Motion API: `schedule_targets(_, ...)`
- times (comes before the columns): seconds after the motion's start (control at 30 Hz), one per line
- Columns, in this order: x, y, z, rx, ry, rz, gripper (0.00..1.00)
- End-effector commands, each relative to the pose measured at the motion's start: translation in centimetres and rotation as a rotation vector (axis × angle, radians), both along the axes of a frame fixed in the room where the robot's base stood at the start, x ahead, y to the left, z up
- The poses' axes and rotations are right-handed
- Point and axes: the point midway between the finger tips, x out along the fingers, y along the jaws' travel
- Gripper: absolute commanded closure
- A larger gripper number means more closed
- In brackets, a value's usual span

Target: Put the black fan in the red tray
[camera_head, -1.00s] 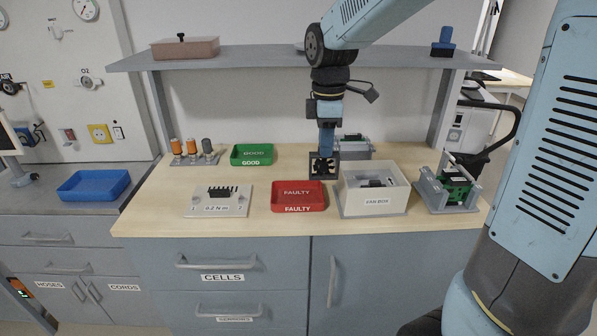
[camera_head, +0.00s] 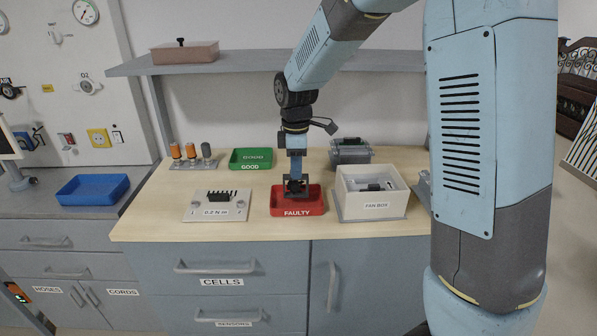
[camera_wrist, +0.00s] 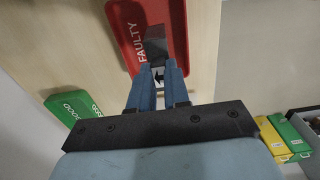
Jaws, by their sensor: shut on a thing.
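The red tray (camera_head: 297,211), marked FAULTY, sits on the light wooden bench, left of the white fan box. My gripper (camera_head: 295,179) points down over the tray in the head view. It is shut on the black fan (camera_head: 298,187), a small dark square frame held over the tray's back half. I cannot tell whether the fan touches the tray floor. In the wrist view my gripper (camera_wrist: 158,92) is over the end of the red tray (camera_wrist: 122,28); the fan is hard to make out there.
The white fan box (camera_head: 372,205) stands close to the tray's right. A green GOOD tray (camera_head: 251,166) is behind left, and a grey plate with a black part (camera_head: 217,212) is to the left. A grey unit (camera_head: 350,152) stands at the back. A shelf (camera_head: 230,65) hangs above.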

Motion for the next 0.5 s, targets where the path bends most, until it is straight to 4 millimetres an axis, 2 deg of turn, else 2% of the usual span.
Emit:
schedule_targets(0.13,-0.1,0.0,-1.5,0.0,0.0,0.001,1.0)
schedule_targets(0.5,0.0,-0.1,-1.8,-0.001,0.0,0.0,1.0)
